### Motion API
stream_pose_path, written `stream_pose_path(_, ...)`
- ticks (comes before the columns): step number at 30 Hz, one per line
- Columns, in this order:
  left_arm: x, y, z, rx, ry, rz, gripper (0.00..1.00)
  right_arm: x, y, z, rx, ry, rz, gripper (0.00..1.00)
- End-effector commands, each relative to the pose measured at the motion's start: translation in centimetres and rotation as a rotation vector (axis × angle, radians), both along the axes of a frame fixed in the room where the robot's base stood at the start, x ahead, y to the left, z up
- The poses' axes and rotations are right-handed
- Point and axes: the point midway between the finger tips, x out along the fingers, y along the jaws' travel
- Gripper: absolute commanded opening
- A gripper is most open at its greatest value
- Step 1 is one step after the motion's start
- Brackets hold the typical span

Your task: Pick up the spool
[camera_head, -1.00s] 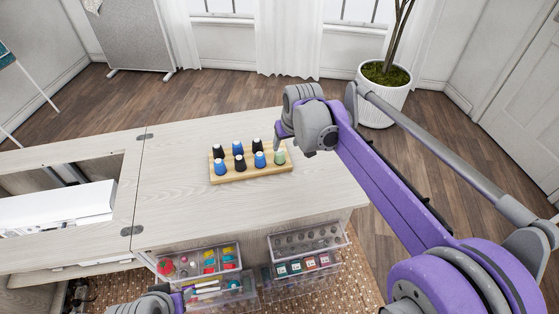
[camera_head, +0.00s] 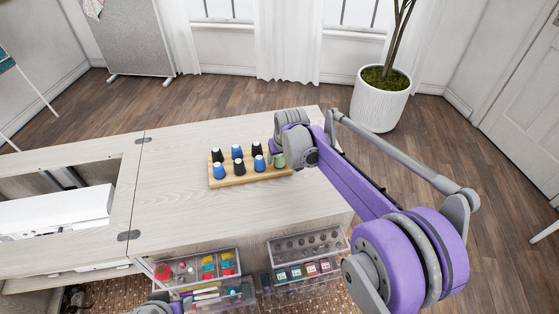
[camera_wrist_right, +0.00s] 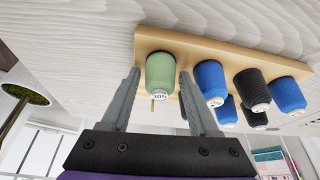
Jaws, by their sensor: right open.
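A pale green spool (camera_head: 279,161) stands at the right end of a wooden rack (camera_head: 218,183) on the cabinet top. Its upper part is covered by my right gripper (camera_head: 276,146) in the head view. In the right wrist view, the open right gripper (camera_wrist_right: 160,76) has one finger on each side of the green spool (camera_wrist_right: 160,70), with small gaps visible. Blue spools (camera_wrist_right: 210,80) and black spools (camera_wrist_right: 250,87) stand beside it on the rack. Part of my left arm (camera_head: 157,303) shows at the bottom edge of the head view; its fingers cannot be made out.
The cabinet top (camera_head: 175,205) is clear around the rack. Open clear drawers (camera_head: 200,268) with sewing items stick out at the front. A white machine (camera_head: 55,210) sits in the left recess. A potted plant (camera_head: 380,100) stands behind on the floor.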

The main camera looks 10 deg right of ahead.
Motion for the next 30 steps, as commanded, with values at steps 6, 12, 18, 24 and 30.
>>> stream_pose_path(6,0.0,0.0,0.0,0.0,0.0,0.0,0.5,0.0,0.0,0.1,0.0,0.0,0.0,0.5)
stream_pose_path(12,0.0,0.0,0.0,0.0,0.0,0.0,0.5,0.0,0.0,0.1,0.0,0.0,0.0,0.14)
stream_pose_path(18,0.0,0.0,0.0,0.0,0.0,0.0,0.5,0.0,0.0,0.1,0.0,0.0,0.0,0.0)
stream_pose_path(24,0.0,0.0,0.1,0.0,0.0,0.0,0.5,0.0,0.0,0.6,0.0,0.0,0.0,0.0)
stream_pose_path(30,0.0,0.0,0.8,0.0,-0.002,0.0,0.5,0.0,0.0,3.9,0.0,0.0,0.0,0.0)
